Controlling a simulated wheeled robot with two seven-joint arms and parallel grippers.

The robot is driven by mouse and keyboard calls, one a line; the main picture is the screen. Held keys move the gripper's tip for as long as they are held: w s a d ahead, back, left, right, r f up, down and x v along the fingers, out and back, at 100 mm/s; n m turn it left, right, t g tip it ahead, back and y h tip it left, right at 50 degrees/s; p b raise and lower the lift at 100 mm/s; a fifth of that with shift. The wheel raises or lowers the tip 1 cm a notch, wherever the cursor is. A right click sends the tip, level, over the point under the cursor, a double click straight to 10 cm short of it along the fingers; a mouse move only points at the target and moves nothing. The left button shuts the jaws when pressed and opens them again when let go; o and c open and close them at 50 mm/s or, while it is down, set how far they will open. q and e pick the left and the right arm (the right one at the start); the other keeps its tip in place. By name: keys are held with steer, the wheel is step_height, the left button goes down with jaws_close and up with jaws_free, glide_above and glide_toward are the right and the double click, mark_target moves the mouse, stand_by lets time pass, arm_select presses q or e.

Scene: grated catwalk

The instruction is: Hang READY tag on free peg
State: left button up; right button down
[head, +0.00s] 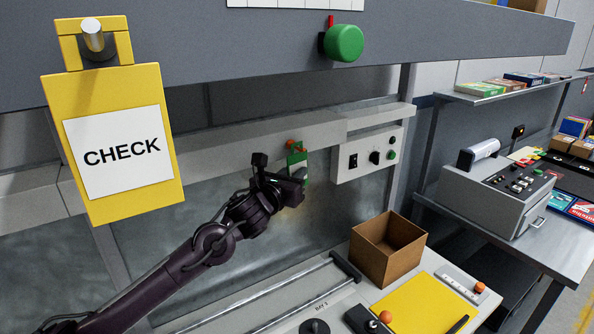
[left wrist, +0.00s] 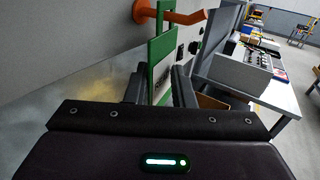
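A green tag (head: 297,163) with an open frame at its top is at the grey rail, by an orange peg (head: 291,145). In the left wrist view the orange peg (left wrist: 186,18) has an upturned tip and appears to pass through the top opening of the green tag (left wrist: 160,55). Its lettering is not legible. My left gripper (head: 294,184) is at the tag's lower part; in the left wrist view its fingers (left wrist: 159,82) flank the tag closely and appear closed on it. A yellow CHECK tag (head: 165,160) hangs on a metal peg (head: 93,36) at upper left. My right gripper is not in view.
A grey control box (head: 360,162) is right of the green tag. An open cardboard box (head: 388,246) and a yellow sheet (head: 425,305) are on the bench below. A green knob (head: 343,43) projects from the upper beam. A machine (head: 500,195) stands on the right table.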

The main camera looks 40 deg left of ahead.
arm_select(q)
jaws_close()
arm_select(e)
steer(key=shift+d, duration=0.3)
arm_select(q)
steer(key=shift+r, duration=0.35)
steer(key=shift+d, duration=0.1)
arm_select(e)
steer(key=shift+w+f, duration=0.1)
arm_select(q)
steer(key=shift+s+d+b, duration=0.35)
steer(key=shift+d+b, duration=0.15)
steer(key=shift+d, duration=0.1)
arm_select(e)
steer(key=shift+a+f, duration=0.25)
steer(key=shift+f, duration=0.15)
arm_select(q)
steer(key=shift+d+r, duration=0.1)
steer(key=shift+d, duration=0.15)
steer(key=shift+s+d+r, duration=0.2)
steer(key=shift+d, duration=0.2)
steer(key=shift+s+d+r, duration=0.2)
steer(key=shift+d, duration=0.15)
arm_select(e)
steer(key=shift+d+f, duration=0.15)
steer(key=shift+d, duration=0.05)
